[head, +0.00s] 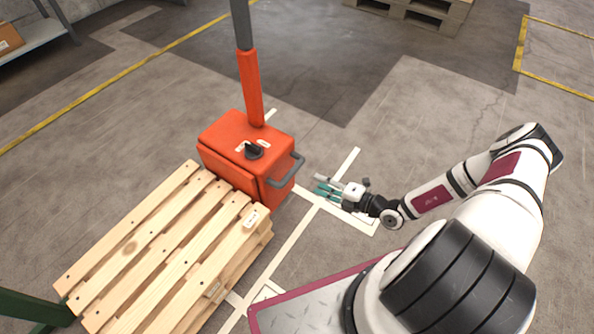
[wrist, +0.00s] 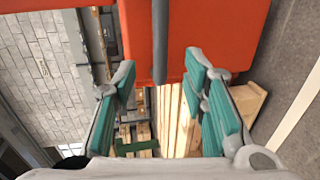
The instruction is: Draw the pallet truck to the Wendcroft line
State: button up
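The orange pallet truck (head: 232,143) stands left of centre in the head view, with a tall upright mast, a black knob on top and a grey bar handle (head: 291,168) on its right side. A wooden pallet (head: 165,250) sits right against it, at lower left. My gripper (head: 322,191) is to the right of the handle, apart from it, with teal-padded fingers spread. In the wrist view, the fingers are open (wrist: 160,88) and the grey handle (wrist: 160,42) lies in line with the gap between them, before the orange body. No label names the Wendcroft line.
White floor lines (head: 300,228) cross beside the truck. Yellow lines (head: 110,88) mark the floor at left and upper right. A stack of pallets (head: 415,12) stands at the back, and a shelf (head: 35,38) with a box at upper left. Floor behind the truck is clear.

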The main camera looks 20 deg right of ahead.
aim_at(292, 173)
jog(key=b+x, duration=0.3)
jog(key=x, duration=0.9)
jog(key=shift+w+a+b, duration=0.1)
jog(key=shift+a+b, duration=0.05)
jog(key=shift+b, duration=0.25)
grip_shut()
